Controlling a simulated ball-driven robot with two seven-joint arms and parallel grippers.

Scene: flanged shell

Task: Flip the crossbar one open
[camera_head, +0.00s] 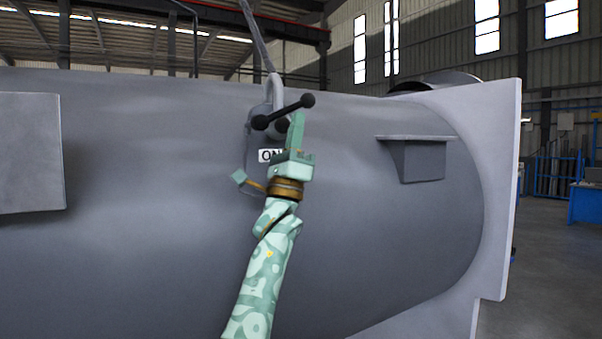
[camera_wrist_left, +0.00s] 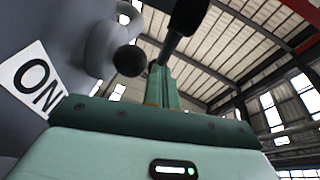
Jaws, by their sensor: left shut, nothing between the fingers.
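The crossbar (camera_head: 284,112) is a black bar with a ball at each end. It sits tilted, right end higher, on a grey housing (camera_head: 252,150) on the big shell. An ON label (camera_head: 264,156) is below it, partly hidden by my gripper. My left gripper (camera_head: 297,118), pale green, is shut and empty, its fingers pointing up just below the bar's right half. In the left wrist view the crossbar (camera_wrist_left: 178,38) rises beyond the fingertips (camera_wrist_left: 160,72), and the ON label (camera_wrist_left: 32,82) is at left. I cannot tell whether the fingers touch the bar. My right gripper is not in view.
The grey cylindrical shell (camera_head: 370,240) fills the middle, with a flange plate (camera_head: 500,180) at right. A bracket (camera_head: 415,160) juts out right of the crossbar, and a grey box (camera_head: 28,150) at left.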

